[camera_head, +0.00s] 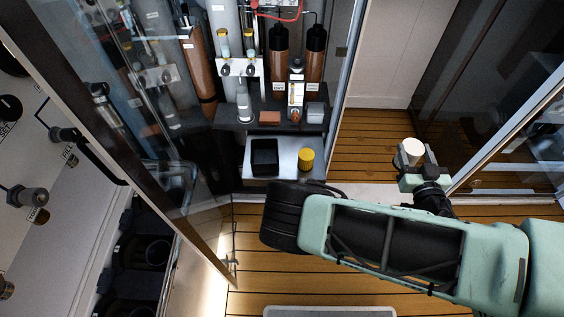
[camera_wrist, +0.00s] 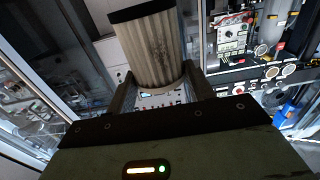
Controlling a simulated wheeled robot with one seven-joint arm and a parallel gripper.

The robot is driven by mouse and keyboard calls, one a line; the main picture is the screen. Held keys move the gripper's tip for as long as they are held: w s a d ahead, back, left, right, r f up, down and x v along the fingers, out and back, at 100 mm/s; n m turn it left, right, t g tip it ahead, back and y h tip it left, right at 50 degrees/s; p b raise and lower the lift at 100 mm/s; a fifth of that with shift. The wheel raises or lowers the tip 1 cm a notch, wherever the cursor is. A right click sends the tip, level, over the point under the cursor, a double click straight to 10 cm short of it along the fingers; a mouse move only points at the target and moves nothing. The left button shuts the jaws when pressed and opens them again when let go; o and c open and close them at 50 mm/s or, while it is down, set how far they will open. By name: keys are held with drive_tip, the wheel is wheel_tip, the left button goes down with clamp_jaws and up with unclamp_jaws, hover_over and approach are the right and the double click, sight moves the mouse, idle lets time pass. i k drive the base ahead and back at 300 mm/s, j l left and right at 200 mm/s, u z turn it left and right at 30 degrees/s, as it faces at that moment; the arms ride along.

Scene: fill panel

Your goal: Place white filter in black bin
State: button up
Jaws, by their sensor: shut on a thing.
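My gripper (camera_head: 412,172) is shut on the white filter (camera_head: 411,150), a pale cylinder, and holds it in the air over the wooden floor, right of the cabinet. In the wrist view, the filter (camera_wrist: 146,50) stands between the two fingers of my gripper (camera_wrist: 152,95), slightly tilted, with a dark band at its top. The black bin (camera_head: 264,158) is a small open square box on the light tray of the cabinet, left of and apart from my gripper. The bin cannot be made out in the wrist view.
A yellow cylinder (camera_head: 306,158) stands right of the bin on the tray (camera_head: 284,173). Brown bottles (camera_head: 279,67) and a reddish block (camera_head: 270,118) are behind. A glass door (camera_head: 150,110) stands open at left. The floor (camera_head: 370,150) between cabinet and filter is clear.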

sight(266, 160)
drive_tip(key=k+j+u, duration=0.1)
drive_tip(key=k+u, duration=0.2)
drive_tip(key=k, duration=0.15)
drive_tip(key=k+j+u, duration=0.15)
drive_tip(key=k+u, duration=0.15)
drive_tip(key=k, duration=0.2)
drive_tip(key=l+u, duration=0.1)
drive_tip(key=u, duration=0.3)
drive_tip(key=i+l+u, duration=0.1)
drive_tip(key=u, duration=0.35)
drive_tip(key=l+u, duration=0.1)
drive_tip(key=u, duration=0.3)
drive_tip(key=l+u, duration=0.1)
drive_tip(key=u, duration=0.3)
drive_tip(key=l, duration=1.55)
drive_tip(key=k+l+u, duration=0.1)
drive_tip(key=l, duration=1.45)
